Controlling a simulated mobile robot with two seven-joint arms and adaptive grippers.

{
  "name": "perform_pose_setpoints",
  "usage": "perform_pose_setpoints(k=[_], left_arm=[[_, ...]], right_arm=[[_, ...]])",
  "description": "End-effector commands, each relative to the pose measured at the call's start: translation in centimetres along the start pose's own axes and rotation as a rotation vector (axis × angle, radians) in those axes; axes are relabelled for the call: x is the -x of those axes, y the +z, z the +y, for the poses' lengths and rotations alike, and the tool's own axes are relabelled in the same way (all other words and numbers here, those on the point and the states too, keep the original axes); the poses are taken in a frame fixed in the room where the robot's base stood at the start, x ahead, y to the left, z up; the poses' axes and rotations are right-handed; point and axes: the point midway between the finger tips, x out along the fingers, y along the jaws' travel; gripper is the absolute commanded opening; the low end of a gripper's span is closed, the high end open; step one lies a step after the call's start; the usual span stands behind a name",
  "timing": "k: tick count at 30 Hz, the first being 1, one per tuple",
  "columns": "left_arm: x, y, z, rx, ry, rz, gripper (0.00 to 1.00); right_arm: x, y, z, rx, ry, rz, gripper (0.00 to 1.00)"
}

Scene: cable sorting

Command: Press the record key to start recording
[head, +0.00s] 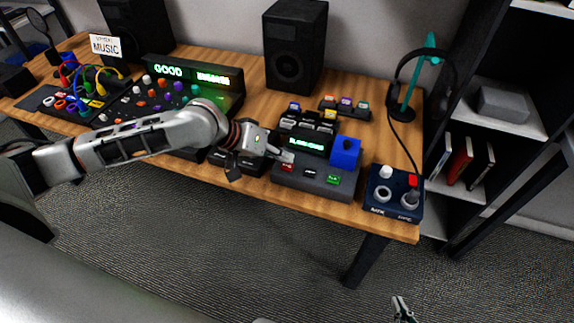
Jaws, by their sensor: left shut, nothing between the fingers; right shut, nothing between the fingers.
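A dark grey recorder (345,192) with a lit green display (306,142) sits near the table's front edge. Its front row has a red key (287,167) at the left, a dark key (310,173) in the middle and a lit green key (333,180) at the right. My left gripper (287,157) is shut and empty, its tips right at the back of the red key. I cannot tell whether they touch it. My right gripper (403,309) is shut, low at the bottom edge, away from the table and partly out of frame.
A blue box (345,153) stands on the recorder's right side. A dark blue knob unit (377,207) is at the table's right corner, below a headphone stand (409,90). A black speaker (296,47) stands behind.

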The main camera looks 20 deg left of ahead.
Motion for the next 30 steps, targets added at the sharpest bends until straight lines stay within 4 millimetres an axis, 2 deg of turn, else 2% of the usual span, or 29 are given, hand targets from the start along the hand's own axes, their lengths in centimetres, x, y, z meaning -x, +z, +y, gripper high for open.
perform_pose_setpoints(k=[20, 30], left_arm=[[0.0, 0.0, 0.0, 0.0, 0.0, 0.0, 0.0], [-0.5, 0.3, -0.3, 0.0, 0.0, 0.0, 0.0]], right_arm=[[0.0, 0.0, 0.0, 0.0, 0.0, 0.0, 0.0], [0.4, -1.1, 0.2, 0.002, 0.002, 0.009, 0.0]])
